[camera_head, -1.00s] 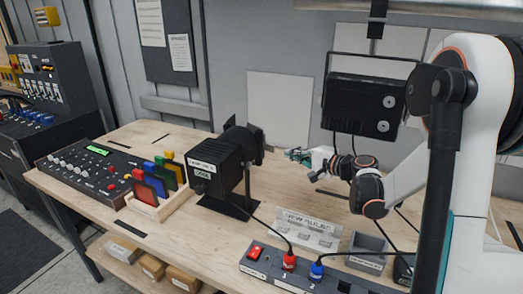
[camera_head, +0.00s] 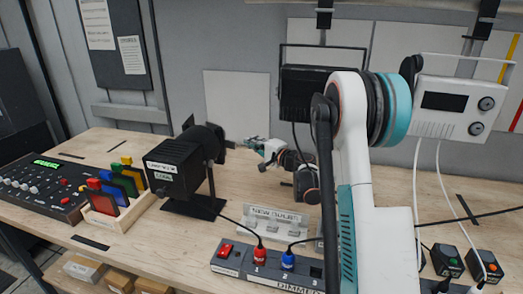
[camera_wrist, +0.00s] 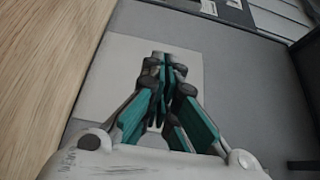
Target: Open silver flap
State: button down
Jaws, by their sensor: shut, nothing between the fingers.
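I see no flap that is clearly silver. A black stage lamp (camera_head: 182,168) stands on the table, with dark flaps (camera_head: 214,139) at its right-hand front end. My gripper (camera_head: 251,143), with teal fingers, is just right of these flaps in the head view, at about their height. I cannot tell whether it touches them. In the wrist view my gripper (camera_wrist: 166,68) has its fingers together and empty, pointing toward a pale square panel. That view shows no flap.
The pale panel (camera_head: 236,105) is on the grey wall behind. A rack of coloured cards (camera_head: 113,194) stands left of the lamp. A dimmer box (camera_head: 228,257) with plugs and a spare-bulb holder (camera_head: 272,222) are in front. A white device (camera_head: 448,108) hangs at right.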

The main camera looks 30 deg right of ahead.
jog(key=shift+s+a+b, duration=0.3)
jog(key=shift+s+a, duration=0.1)
jog(key=shift+a, duration=0.5)
jog(key=shift+s+a+b, duration=0.3)
jog(key=shift+s+a, duration=0.05)
jog(key=shift+a, duration=0.5)
jog(key=shift+s, duration=0.1)
